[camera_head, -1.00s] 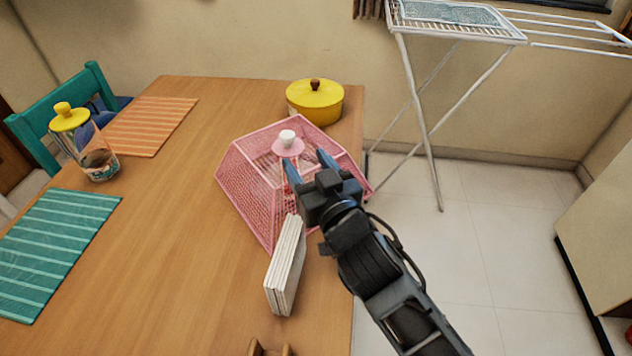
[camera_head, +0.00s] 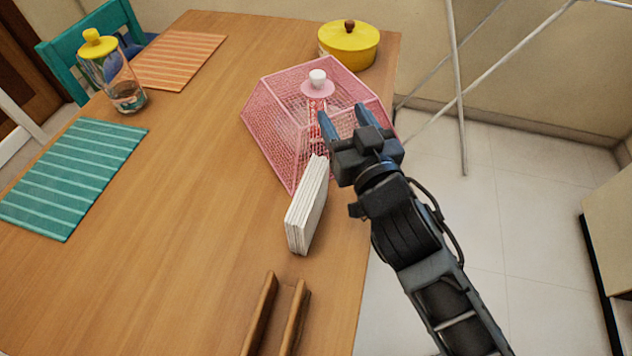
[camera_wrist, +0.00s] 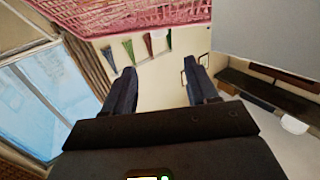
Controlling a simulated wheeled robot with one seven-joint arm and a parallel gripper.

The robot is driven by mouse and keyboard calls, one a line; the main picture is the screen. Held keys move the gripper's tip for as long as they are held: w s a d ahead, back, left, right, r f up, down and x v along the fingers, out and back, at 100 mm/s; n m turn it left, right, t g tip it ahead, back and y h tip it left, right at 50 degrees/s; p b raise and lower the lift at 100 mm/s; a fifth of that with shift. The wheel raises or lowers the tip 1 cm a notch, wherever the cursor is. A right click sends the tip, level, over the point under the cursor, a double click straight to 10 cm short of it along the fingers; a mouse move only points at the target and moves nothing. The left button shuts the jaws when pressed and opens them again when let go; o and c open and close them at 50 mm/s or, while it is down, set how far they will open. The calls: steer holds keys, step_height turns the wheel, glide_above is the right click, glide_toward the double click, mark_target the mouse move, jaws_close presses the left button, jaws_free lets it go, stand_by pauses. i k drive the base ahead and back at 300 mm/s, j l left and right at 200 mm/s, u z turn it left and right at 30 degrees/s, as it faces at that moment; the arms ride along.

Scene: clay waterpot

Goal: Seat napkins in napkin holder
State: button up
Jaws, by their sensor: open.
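A stack of white napkins (camera_head: 306,208) stands upright on its edge on the wooden table, in front of the pink mesh cover. The wooden napkin holder (camera_head: 274,318), with two brown upright sides, stands nearer the table's front and is cut off by the frame's lower edge. My gripper (camera_head: 343,118) is open and empty. In the head view it appears over the right part of the mesh cover, above and beyond the napkins. In the wrist view my gripper's fingers (camera_wrist: 163,90) are apart with nothing between them. Neither napkins nor holder can be made out there.
The pink mesh cover (camera_head: 277,110) with a white knob stands close behind the napkins; its edge also shows in the wrist view (camera_wrist: 130,14). A yellow pot (camera_head: 348,50) is at the back. A glass jar (camera_head: 125,92) and placemats lie left. The table's middle (camera_head: 190,190) is clear.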

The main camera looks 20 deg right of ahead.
mark_target(275, 325)
steer(key=k+u, duration=0.1)
steer(key=u, duration=0.5)
steer(key=l+u, duration=0.2)
steer(key=i+j, duration=0.05)
